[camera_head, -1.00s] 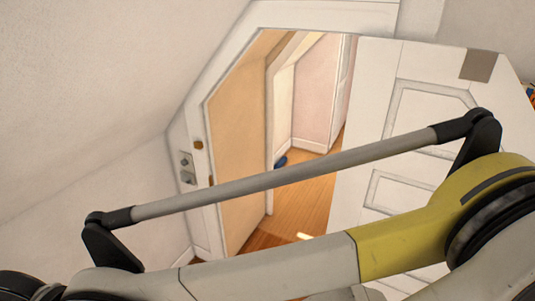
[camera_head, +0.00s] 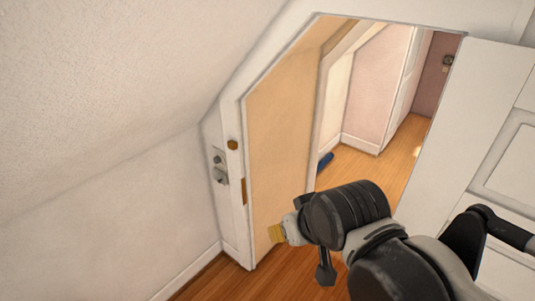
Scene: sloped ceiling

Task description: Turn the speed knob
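A small grey wall plate (camera_head: 219,167) is on the white trim left of the doorway. It has two small knob-like parts, an upper one (camera_head: 217,159) and a lower, larger one (camera_head: 220,175); I cannot tell which is the speed knob. My arm reaches in from the lower right. The fingers are too small and unclear to tell open from shut. Nothing is seen held.
A white panelled door (camera_head: 490,150) stands open at the right. The doorway leads to a room with a wooden floor (camera_head: 385,160) and a blue object (camera_head: 325,162). The sloped ceiling (camera_head: 90,90) comes down at the left, above a low wall.

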